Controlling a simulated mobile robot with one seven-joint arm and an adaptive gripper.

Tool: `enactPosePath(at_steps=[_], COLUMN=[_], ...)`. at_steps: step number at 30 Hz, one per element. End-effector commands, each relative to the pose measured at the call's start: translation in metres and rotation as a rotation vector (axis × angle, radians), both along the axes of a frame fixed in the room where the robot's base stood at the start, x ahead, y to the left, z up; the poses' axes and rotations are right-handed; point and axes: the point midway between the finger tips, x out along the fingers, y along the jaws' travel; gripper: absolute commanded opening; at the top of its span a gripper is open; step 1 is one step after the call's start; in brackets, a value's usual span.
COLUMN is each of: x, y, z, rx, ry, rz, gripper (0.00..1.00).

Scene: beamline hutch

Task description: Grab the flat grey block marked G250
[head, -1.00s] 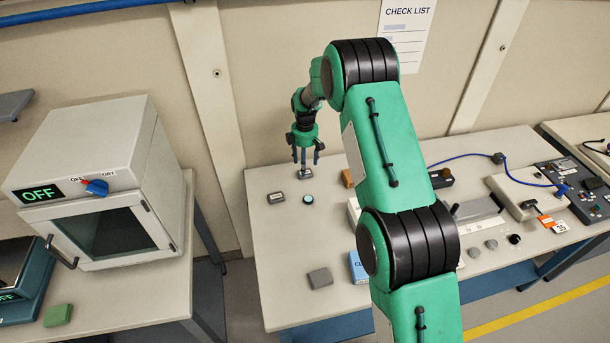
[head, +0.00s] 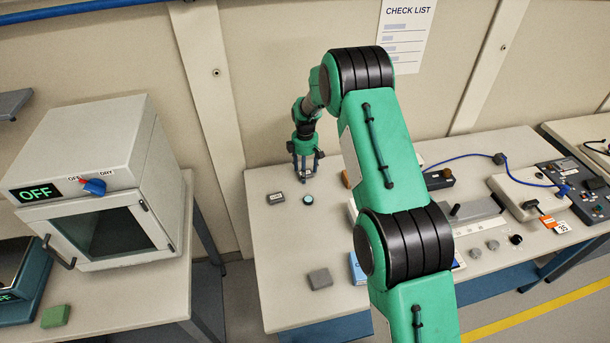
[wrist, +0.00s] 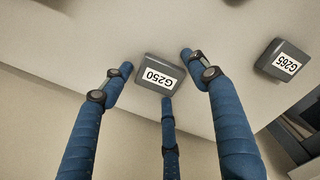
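The flat grey block marked G250 (wrist: 160,72) lies on the bench, its white label upside down in the wrist view. My gripper (wrist: 158,80) has blue fingers spread apart around the block, with visible gaps, so it is open and empty. In the head view my gripper (head: 305,172) points down over the back left of the bench, and its fingers largely hide the block there. A similar grey block marked G265 (wrist: 286,61) lies to the right in the wrist view; it appears to be the labelled block (head: 276,197) left of my gripper in the head view.
A round cyan-topped piece (head: 308,199) lies close in front of my gripper. Another grey block (head: 320,278) and a blue box (head: 357,268) lie nearer the bench front. The wall stands close behind. The bench between has free room.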

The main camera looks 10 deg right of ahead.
Motion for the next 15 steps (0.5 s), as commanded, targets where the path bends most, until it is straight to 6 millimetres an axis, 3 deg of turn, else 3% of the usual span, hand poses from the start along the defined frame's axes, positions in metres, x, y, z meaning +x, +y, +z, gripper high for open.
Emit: enactPosePath(at_steps=[1, 6, 15], x=[0.0, -0.0001, 0.0001], y=[0.0, 0.0, 0.0], z=[0.0, -0.0001, 0.0008], rx=[0.0, 0.0, 0.0], ry=[0.0, 0.0, 0.0], rz=[0.0, 0.0, 0.0], gripper=[0.46, 0.13, 0.12])
